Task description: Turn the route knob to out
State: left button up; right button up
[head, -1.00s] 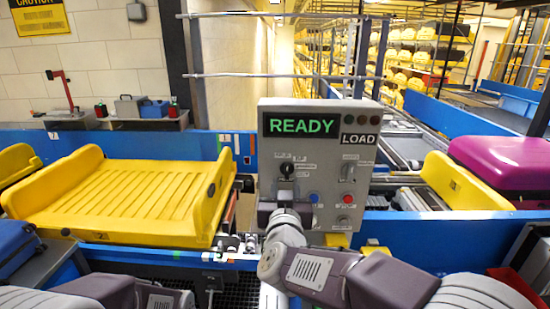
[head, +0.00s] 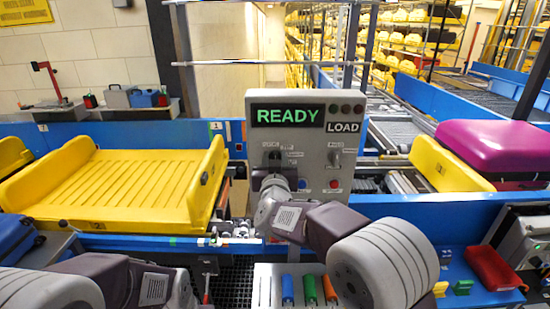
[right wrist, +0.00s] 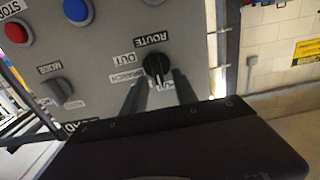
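The route knob (right wrist: 155,66) is a black round knob on the grey control panel (right wrist: 105,45). In the right wrist view the panel appears upside down, with ROUTE, OUT and BRANCH lettering around the knob. I cannot tell for sure where the pointer stands. My right gripper (right wrist: 160,84) is open, its two dark fingers apart and close to the knob, one toward either side. In the head view my right gripper (head: 270,178) is in front of the panel (head: 330,109), just below the knob (head: 275,155), its fingers mostly hidden. My left gripper is out of view.
The panel display (head: 288,115) reads READY beside a LOAD label. A mode switch (right wrist: 58,92), blue button (right wrist: 77,11) and red button (right wrist: 17,31) are near the knob. An empty yellow tray (head: 115,185) is left; a magenta suitcase (head: 495,150) is right.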

jog(key=shift+w, duration=0.1)
jog(key=c, duration=0.5)
jog(key=shift+d, duration=0.1)
grip_shut()
